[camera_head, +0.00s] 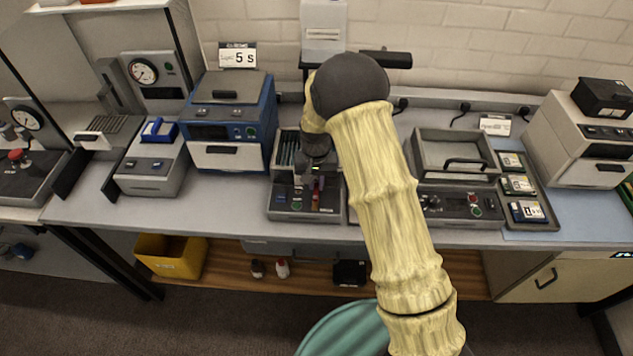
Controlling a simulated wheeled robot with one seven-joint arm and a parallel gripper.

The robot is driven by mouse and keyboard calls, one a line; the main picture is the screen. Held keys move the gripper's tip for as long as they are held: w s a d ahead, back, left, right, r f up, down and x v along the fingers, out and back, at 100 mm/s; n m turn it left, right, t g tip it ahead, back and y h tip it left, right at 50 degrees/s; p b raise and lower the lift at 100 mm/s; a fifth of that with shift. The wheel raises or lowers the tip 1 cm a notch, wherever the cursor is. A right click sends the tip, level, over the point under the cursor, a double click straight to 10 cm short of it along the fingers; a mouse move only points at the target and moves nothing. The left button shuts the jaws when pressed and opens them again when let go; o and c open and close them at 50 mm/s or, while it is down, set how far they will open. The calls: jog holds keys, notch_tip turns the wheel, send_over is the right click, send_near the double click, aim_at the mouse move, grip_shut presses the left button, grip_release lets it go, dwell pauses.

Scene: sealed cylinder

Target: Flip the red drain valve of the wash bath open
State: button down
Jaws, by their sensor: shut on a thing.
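The wash bath (284,205) appears to be the grey unit left of my arm, with an open basin (287,148) at its back and a dark front panel. A small upright red piece, which looks like the drain valve (315,202), stands on that panel. My gripper (314,184) points down over the panel, right at the top of the red piece. It appears shut on the red valve; its fingertips are small and partly blurred with a purple-blue bit beside them. My pale yellow arm covers the unit's right side.
A blue-and-grey machine (229,125) stands close to the left. A grey unit with a tray and handle (455,155) stands right of my arm. A black bar (386,59) and white box (323,28) rise behind. Bare bench (215,208) lies to the front left.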

aim_at(316, 187)
jog(key=shift+a+r, duration=0.1)
jog(key=c, duration=1.4)
grip_release()
jog(key=shift+c, duration=0.2)
notch_tip(316, 187, up, 17)
jog(key=b, duration=0.3)
jog(key=shift+r+b, duration=0.15)
jog(key=shift+b, duration=0.15)
jog(key=s+d+f+t, duration=0.1)
jog(key=s+d+f, duration=0.1)
jog(key=s+d, duration=0.6)
jog(key=s+d+f+t, duration=0.1)
jog(key=s+d+f, duration=0.1)
jog(key=s+d, duration=0.7)
jog(key=s, duration=0.3)
jog(key=shift+s+t, duration=0.3)
jog(key=shift+s, duration=0.1)
